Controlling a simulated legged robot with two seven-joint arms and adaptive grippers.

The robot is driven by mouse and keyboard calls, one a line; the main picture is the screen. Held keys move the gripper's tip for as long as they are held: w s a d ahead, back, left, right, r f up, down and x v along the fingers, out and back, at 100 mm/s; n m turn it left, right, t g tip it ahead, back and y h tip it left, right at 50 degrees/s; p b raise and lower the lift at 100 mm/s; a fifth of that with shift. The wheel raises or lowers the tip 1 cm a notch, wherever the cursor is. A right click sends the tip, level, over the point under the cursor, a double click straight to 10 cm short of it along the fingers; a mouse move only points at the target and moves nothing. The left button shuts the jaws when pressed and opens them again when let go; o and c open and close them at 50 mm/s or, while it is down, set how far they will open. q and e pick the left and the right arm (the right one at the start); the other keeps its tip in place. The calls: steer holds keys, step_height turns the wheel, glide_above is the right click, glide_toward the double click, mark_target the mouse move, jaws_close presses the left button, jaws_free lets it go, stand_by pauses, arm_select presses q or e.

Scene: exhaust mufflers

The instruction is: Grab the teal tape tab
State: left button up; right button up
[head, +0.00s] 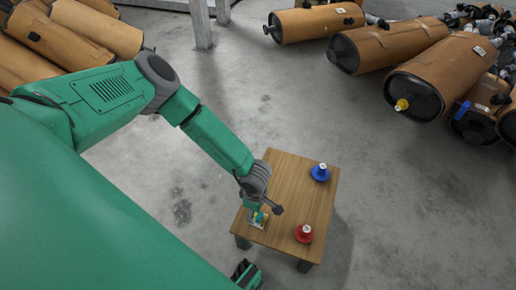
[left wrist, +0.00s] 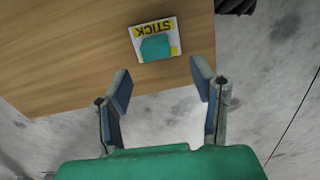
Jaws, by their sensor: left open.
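The teal tape tab (left wrist: 155,47) lies on a white and yellow card (left wrist: 172,25) marked STICK, which reads upside down in the left wrist view. The card rests flat on the wooden table (left wrist: 90,50) near its edge. My left gripper (left wrist: 162,82) is open and empty, its two fingers apart just short of the tab in the left wrist view. In the head view my left gripper (head: 262,210) hangs over the table's left part, partly covering the card (head: 257,219).
A blue piece with a white top (head: 320,172) and a red piece with a white top (head: 304,233) stand on the table's right side. Brown mufflers (head: 435,75) lie at the upper right, others (head: 65,35) at the upper left. Bare concrete floor surrounds the table.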

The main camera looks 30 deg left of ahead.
mark_target(260, 216)
arm_select(q)
steer(key=f, duration=0.1)
steer(key=d+f+b, duration=0.1)
steer(key=f+b, duration=0.1)
steer(key=shift+w+d+f, duration=0.25)
steer(key=shift+f, duration=0.15)
steer(key=shift+d, duration=0.1)
steer(key=shift+c, duration=0.4)
steer(key=shift+a, duration=0.25)
steer(key=c, duration=0.6)
steer(key=shift+a, duration=0.1)
steer(key=shift+c, duration=0.7)
arm_select(e)
steer(key=f, duration=0.2)
steer(key=shift+d+f, duration=0.3)
steer(key=shift+d, duration=0.1)
